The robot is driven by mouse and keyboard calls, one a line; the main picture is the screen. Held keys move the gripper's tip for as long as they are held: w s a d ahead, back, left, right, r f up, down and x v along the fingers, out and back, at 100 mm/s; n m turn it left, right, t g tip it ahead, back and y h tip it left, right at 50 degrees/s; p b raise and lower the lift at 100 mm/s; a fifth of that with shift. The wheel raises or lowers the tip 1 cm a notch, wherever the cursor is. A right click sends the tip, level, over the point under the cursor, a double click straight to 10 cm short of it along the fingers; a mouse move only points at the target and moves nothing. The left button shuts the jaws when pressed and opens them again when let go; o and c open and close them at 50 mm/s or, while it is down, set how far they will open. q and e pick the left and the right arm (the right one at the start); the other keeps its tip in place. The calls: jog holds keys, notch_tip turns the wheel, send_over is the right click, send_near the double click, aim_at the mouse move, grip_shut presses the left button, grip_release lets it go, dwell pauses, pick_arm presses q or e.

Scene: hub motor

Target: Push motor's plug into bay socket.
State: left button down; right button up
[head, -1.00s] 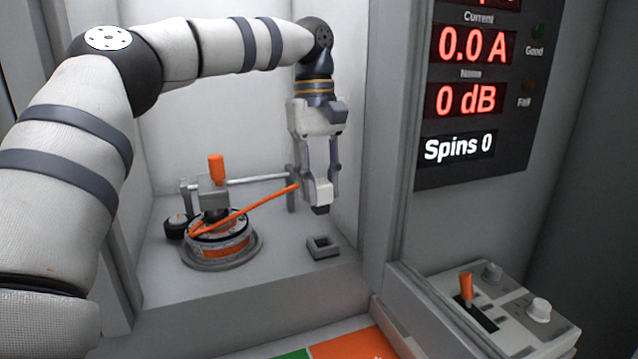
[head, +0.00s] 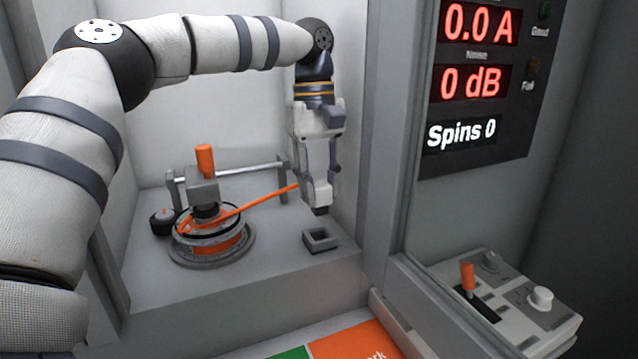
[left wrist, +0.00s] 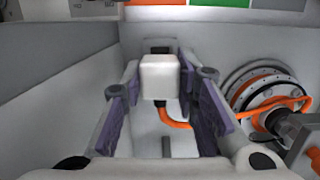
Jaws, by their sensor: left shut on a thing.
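My left gripper (head: 319,192) points down inside the bay and is shut on the motor's plug (head: 320,209), a pale block with a dark lower end. In the left wrist view the plug (left wrist: 160,76) sits between the purple-sided fingers. The bay socket (head: 321,239), a small dark square frame, lies on the bay floor just below the plug, with a gap between them. The hub motor (head: 214,243) is clamped at the left, and its orange cable (head: 262,202) runs up to the plug. My right gripper is not in view.
A clamp with an orange handle (head: 204,160) stands over the motor, with a horizontal bar (head: 250,172) behind. The bay's right wall post is close beside my gripper. A display panel (head: 474,85) and a control box with an orange lever (head: 467,277) are outside at right.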

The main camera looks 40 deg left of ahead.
aim_at(319, 208)
pick_arm(q)
jog(key=shift+f, duration=0.15)
jog(key=shift+f, duration=1.1)
jog(key=shift+f, duration=0.1)
jog(key=shift+f, duration=0.5)
jog(key=shift+f, duration=0.2)
jog(key=shift+f, duration=0.25)
jog(key=shift+f, duration=0.8)
dwell(3.1)
jog(key=c, duration=1.2)
grip_release()
